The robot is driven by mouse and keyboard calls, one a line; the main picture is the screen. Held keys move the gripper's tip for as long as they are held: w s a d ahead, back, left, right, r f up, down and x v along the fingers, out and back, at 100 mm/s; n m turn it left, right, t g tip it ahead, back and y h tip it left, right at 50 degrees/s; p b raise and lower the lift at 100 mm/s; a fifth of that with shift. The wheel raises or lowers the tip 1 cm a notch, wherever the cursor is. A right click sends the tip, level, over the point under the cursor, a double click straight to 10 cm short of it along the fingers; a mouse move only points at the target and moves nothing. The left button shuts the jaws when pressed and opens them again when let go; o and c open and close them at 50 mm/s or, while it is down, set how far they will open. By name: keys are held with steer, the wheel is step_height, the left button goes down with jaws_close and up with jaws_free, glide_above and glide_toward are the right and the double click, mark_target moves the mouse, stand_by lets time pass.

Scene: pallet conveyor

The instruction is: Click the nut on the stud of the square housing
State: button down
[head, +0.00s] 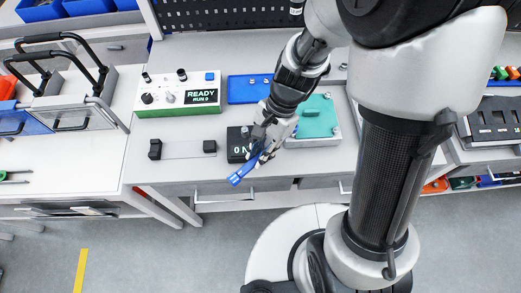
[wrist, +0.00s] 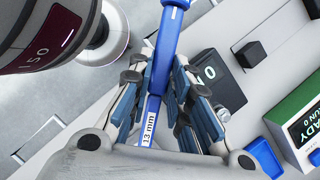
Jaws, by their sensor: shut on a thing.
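My gripper (head: 264,146) is shut on a blue wrench-like tool (head: 242,175) above the bench's front edge. In the wrist view, the fingers (wrist: 163,88) clasp the blue tool (wrist: 170,40), and a white label on it reads 13 mm. The tool's working end is not clear. A teal square block (head: 316,120) on a grey base, likely the square housing, sits right of my gripper. It has small fittings near its back edge; nut and stud are too small to make out. A blue plate (head: 240,90) with small metal fittings lies behind my gripper.
A black readout box (head: 235,142) stands just beside my gripper; it also shows in the wrist view (wrist: 201,62). A green-and-white control box (head: 160,108) reads READY, RUN 0. Two black rest blocks (head: 155,149) stand at left.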

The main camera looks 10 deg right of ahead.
steer(key=shift+f+b, duration=0.3)
steer(key=shift+f, duration=0.2)
stand_by(0.8)
steer(key=shift+w+a+m+t+y+p, duration=0.15)
steer(key=shift+w+a+m+t+p, duration=0.2)
steer(key=shift+w+m, duration=0.45)
steer(key=shift+w+a+m+t+y+p, duration=0.2)
steer(key=shift+w+a+m, duration=0.25)
steer(key=shift+w+m, duration=0.3)
stand_by(2.1)
steer(key=shift+s+d+n, duration=0.1)
steer(key=shift+s+n, duration=0.15)
steer(key=shift+s, duration=0.05)
steer(key=shift+r, duration=0.15)
